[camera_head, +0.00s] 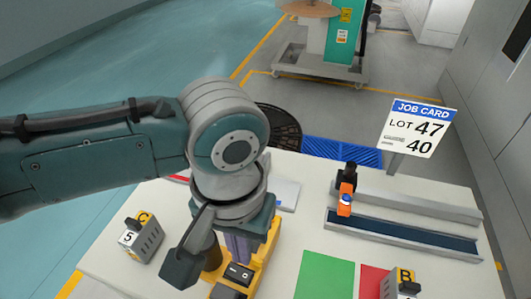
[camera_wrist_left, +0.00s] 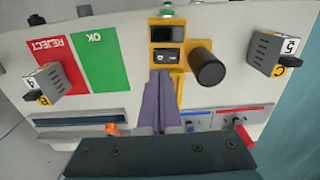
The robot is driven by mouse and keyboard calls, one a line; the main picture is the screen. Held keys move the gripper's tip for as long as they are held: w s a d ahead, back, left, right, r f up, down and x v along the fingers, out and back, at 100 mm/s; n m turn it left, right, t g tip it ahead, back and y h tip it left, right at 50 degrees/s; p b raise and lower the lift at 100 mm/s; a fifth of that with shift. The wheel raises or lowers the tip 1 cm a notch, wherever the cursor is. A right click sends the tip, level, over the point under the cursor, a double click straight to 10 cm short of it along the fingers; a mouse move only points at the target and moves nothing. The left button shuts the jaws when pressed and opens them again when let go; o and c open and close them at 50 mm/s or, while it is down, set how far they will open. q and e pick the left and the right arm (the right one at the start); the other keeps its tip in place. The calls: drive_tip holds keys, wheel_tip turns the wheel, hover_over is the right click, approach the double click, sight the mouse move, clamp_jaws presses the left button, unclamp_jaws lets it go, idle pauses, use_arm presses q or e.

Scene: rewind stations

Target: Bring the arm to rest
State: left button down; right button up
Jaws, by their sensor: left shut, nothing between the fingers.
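My left arm reaches in from the left in the head view and bends downward over the white table (camera_head: 120,247). My left gripper (camera_head: 238,250) points down above a yellow fixture (camera_head: 270,250). In the left wrist view its two purple fingers (camera_wrist_left: 160,85) are together with nothing between them. Their tips show in front of the yellow fixture (camera_wrist_left: 181,88), near its dark display panel; I cannot tell whether they touch it. A black cylinder (camera_wrist_left: 207,66) stands beside the fingers. The wrist hides part of the fixture in the head view. My right gripper is not in view.
Grey block C (camera_head: 140,240) stands left, grey block B (camera_head: 400,285) front right. Green OK (camera_head: 325,276) and red REJECT (camera_head: 371,283) pads lie near block B. A rail with an orange slider (camera_head: 345,200) and a job card (camera_head: 418,128) are at right.

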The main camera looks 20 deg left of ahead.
use_arm(q)
drive_tip(key=shift+r, duration=0.3)
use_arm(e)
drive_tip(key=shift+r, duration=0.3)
use_arm(q)
drive_tip(key=s+d+r+m+t+h, duration=0.1)
drive_tip(key=s+d+r+m+h, duration=0.15)
drive_tip(key=s+d, duration=0.3)
drive_tip(key=s+a+r+n+t+y, duration=0.1)
drive_tip(key=s+a+r, duration=0.25)
drive_tip(key=a, duration=0.45)
drive_tip(key=s+a+r+t+y, duration=0.2)
drive_tip(key=s+a+r, duration=0.15)
drive_tip(key=a, duration=0.35)
wheel_tip(320, 180, up, 38)
drive_tip(key=p, duration=3.8)
drive_tip(key=shift+w+f+h, duration=0.15)
drive_tip(key=shift+f+h, duration=0.1)
drive_tip(key=shift+h, duration=0.1)
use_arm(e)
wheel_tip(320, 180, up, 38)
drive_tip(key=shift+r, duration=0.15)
